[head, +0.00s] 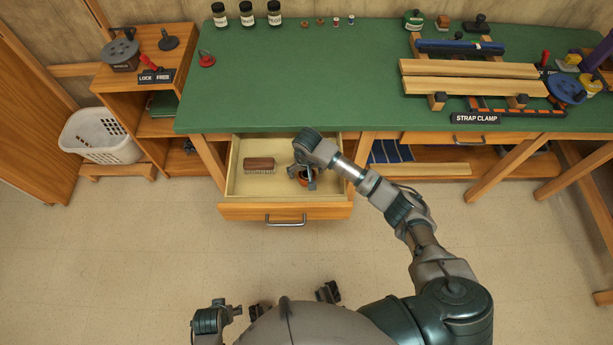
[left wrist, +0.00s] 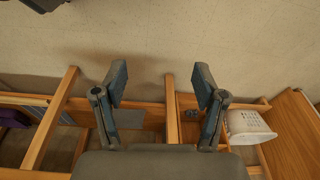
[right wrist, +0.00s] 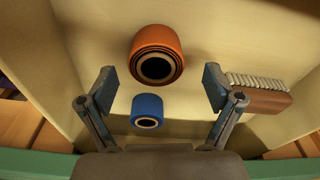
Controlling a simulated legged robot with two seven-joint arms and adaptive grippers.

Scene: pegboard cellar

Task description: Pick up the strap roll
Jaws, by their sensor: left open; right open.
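Two rolls stand in the open drawer (head: 239,206). An orange-brown roll (right wrist: 156,54), larger with wound layers and a dark hollow centre, also shows partly behind my right gripper in the head view (head: 304,180). A smaller blue roll (right wrist: 147,110) shows nearer in the right wrist view and is hidden in the head view. I cannot tell which is the strap roll. My right gripper (right wrist: 158,80) is open and empty above the drawer, its fingers either side of the rolls in the picture. My left gripper (left wrist: 160,78) is open and empty, away from the drawer.
A wooden brush (head: 259,165) lies in the drawer, left of the rolls. The green bench top (head: 290,90) overhangs behind, with a clamp rack (head: 470,68) at right. A white basket (head: 100,137) stands at far left. The floor in front is clear.

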